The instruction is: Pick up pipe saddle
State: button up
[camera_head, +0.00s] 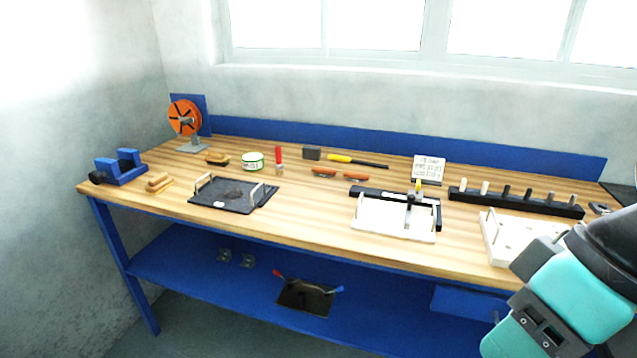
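I cannot tell for sure which thing is the pipe saddle. Two small grey bracket-like pieces, a left one (223,255) and a right one (248,261), sit side by side on the blue lower shelf and could be saddles; they are too small to make out well. My teal and black arm fills the lower right corner, in front of the bench's right end. No gripper fingertips can be made out, so I cannot see whether it holds anything.
The wooden bench top (315,222) holds a black tray (222,202), a white tray with a black frame (374,219), a black rack of pegs (500,200) and a white block (497,243) close to my arm. A dark pad (306,298) lies on the blue shelf (180,262).

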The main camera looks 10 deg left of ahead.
aim_at(324, 173)
jog(key=u, duration=0.6)
jog(key=i, duration=0.5)
jog(key=u, duration=1.25)
jog(key=i, duration=2.1)
jog(key=z, duration=1.2)
jog(key=i, duration=0.45)
jog(key=z, duration=0.6)
